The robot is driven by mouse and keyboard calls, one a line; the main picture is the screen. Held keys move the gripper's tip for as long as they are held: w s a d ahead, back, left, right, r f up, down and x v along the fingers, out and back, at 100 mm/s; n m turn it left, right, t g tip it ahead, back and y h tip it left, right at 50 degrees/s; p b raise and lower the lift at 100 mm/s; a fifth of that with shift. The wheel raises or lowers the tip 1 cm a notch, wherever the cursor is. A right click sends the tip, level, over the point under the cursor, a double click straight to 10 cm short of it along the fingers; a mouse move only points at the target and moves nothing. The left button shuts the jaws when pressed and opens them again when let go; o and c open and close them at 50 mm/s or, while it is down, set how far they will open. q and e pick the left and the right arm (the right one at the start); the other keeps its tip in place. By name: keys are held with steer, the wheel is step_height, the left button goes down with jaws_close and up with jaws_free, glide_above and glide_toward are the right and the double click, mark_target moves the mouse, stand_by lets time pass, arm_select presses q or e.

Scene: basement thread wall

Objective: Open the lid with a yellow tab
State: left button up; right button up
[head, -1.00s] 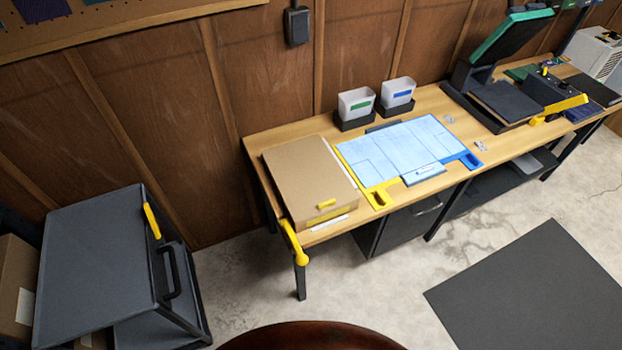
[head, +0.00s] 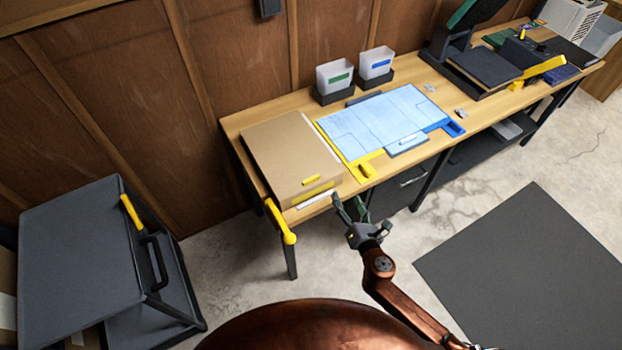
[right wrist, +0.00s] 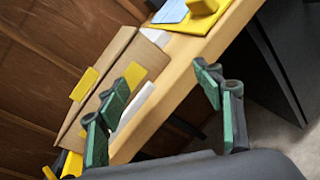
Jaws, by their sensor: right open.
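A brown cardboard box (head: 280,152) with a flat, shut lid sits on the left end of the wooden table. A small yellow tab (head: 311,180) sticks out at the lid's front edge, above a yellow strip (head: 313,194) on the front face. In the right wrist view the tab (right wrist: 84,84) is left of my right gripper's fingers. My right gripper (head: 352,204) is open and empty, in front of the table edge, to the right of and apart from the tab. Its green-padded fingers (right wrist: 160,100) are spread in the right wrist view. My left gripper is not in view.
A blue-and-yellow board (head: 385,125) lies right of the box. Two white bins (head: 335,76) stand behind it. A yellow knobbed bar (head: 281,222) is at the table's left front corner. A grey cart (head: 80,250) stands at left.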

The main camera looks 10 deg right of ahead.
mark_target(312, 180)
steer(key=s+a+r+n+y, duration=0.1)
steer(key=a+r+n+y, duration=0.3)
steer(key=a+r+n, duration=0.4)
steer(key=shift+n+t, duration=0.3)
steer(key=shift+n, duration=0.4)
steer(key=x, duration=0.2)
steer(key=f+x, duration=0.1)
steer(key=x, duration=0.4)
steer(key=shift+w+a+f, duration=0.1)
steer(key=shift+a+f, duration=0.1)
steer(key=shift+a, duration=0.25)
steer(key=shift+c, duration=0.4)
jaws_close()
